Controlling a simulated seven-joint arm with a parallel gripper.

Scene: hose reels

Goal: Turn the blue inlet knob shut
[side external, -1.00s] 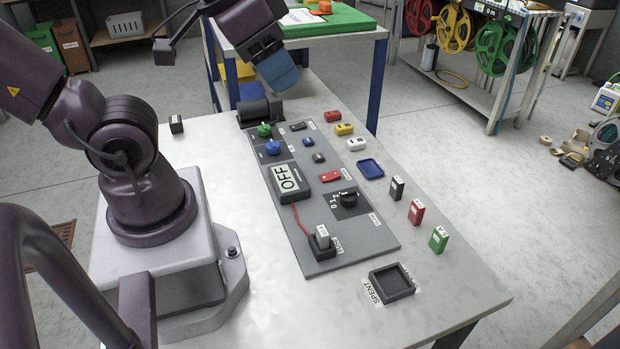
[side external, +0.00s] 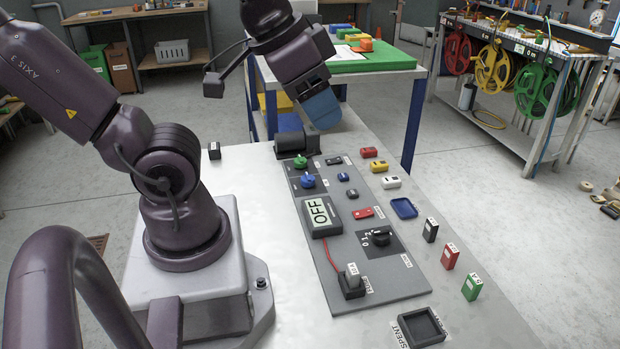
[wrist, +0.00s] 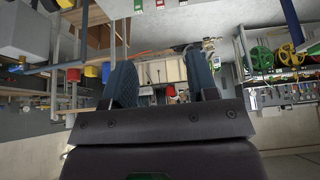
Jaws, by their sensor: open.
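The blue inlet knob (side external: 308,181) stands on the far left part of the grey panel (side external: 385,278) in the side external view. A green knob (side external: 299,161) is just behind it. My gripper (side external: 322,110), with blue fingers, is in the air beyond the knobs, over the far end of the panel, and apart from the blue knob. In the wrist view my gripper (wrist: 160,65) has its two fingers spread with nothing held between them. I cannot make out the blue knob in the wrist view. The display box (side external: 319,214) on the panel reads OFF.
A black cylinder (side external: 297,142) lies at the panel's far end, close below my gripper. A black dial (side external: 379,237) and a fuse block (side external: 352,281) are nearer. Table left of the panel is mostly clear.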

